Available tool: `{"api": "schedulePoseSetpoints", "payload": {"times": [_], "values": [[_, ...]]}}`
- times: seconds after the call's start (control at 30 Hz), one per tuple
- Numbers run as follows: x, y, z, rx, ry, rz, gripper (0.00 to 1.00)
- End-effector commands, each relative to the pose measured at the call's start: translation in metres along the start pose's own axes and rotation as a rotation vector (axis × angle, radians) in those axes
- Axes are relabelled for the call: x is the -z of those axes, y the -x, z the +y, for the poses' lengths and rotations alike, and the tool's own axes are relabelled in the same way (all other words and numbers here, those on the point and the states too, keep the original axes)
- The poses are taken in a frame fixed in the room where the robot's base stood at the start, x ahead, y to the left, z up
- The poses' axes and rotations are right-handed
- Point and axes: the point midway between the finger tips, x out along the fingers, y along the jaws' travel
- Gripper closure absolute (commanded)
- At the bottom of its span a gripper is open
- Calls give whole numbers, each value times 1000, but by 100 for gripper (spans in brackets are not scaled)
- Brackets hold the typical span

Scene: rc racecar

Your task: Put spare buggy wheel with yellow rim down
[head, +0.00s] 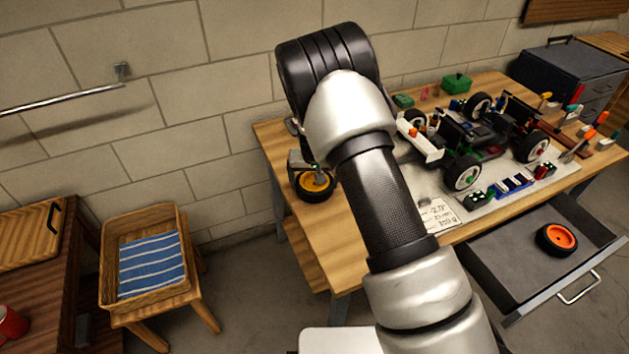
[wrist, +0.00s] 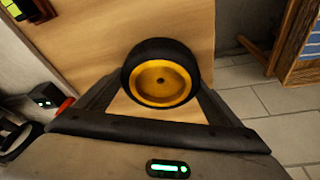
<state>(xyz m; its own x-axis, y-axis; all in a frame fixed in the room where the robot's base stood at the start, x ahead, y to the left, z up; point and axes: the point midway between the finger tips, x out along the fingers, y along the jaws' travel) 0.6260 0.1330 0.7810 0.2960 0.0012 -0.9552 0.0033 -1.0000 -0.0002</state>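The spare buggy wheel with a yellow rim and black tyre (wrist: 160,73) sits between the two fingers of my gripper (wrist: 161,88) in the wrist view. The fingers meet the tyre on its left and right sides, so my gripper looks shut on it. In the head view the wheel (head: 314,185) shows below my gripper (head: 308,172), at the left end of the wooden workbench (head: 357,243). I cannot tell whether the wheel touches the bench top or hangs just above it. My arm hides part of the bench.
An RC buggy (head: 480,135) stands on a light mat with small parts around it. An open drawer (head: 505,262) below holds a wheel with an orange rim (head: 556,239). A stool with a basket (head: 110,285) stands left. The bench's front left is clear.

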Motion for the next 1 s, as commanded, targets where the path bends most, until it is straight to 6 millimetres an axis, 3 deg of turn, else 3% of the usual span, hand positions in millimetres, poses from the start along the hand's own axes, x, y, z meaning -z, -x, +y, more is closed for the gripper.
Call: {"api": "schedulePoseSetpoints", "payload": {"times": [0.07, 0.27, 0.43, 0.8, 1.0], "values": [[0, 0, 0, 0, 0, 0, 0], [0, 0, 0, 0, 0, 0, 0], [1, 11, 0, 1, 0, 1, 0], [2, 87, -1, 1, 2, 3, 0], [1, 115, 0, 1, 1, 1, 0]]}}
